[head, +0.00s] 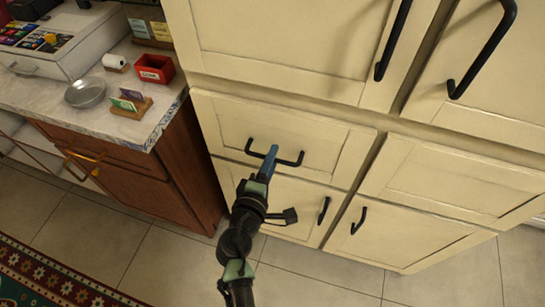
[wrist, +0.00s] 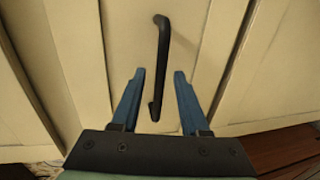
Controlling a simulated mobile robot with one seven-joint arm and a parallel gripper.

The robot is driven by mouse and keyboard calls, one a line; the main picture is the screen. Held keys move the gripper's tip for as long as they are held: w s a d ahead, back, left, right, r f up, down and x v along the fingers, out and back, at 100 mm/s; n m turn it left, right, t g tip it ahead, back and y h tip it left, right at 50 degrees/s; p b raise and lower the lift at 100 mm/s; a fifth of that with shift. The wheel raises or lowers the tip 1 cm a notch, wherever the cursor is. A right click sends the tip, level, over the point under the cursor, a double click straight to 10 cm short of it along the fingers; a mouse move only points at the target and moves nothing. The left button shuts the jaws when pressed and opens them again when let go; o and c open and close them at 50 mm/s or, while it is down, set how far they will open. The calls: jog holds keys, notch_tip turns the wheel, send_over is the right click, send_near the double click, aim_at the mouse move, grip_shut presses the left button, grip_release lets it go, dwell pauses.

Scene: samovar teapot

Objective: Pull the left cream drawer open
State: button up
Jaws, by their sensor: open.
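The left cream drawer (head: 325,143) is in the upper row of the lower cabinet in the head view, and its front looks flush with the cabinet. Its black bar handle (head: 292,163) runs across the front. My gripper (head: 270,153) is at the middle of this handle, with blue fingers pointing at the drawer. In the wrist view the open fingers (wrist: 158,75) stand on either side of the handle (wrist: 163,50), with a gap on both sides. The head view hides part of the bar behind the fingers.
A cream door (head: 285,45) with a black handle is above the drawer, and another door (head: 275,195) is below. A right drawer (head: 455,180) is beside it. At left, a wooden counter (head: 150,185) holds a cash register (head: 60,40).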

jog(key=shift+w+d+f, duration=0.1)
jog(key=shift+w+d, duration=0.05)
jog(key=shift+w, duration=0.3)
jog(key=shift+c, duration=0.2)
grip_shut()
dwell(1.0)
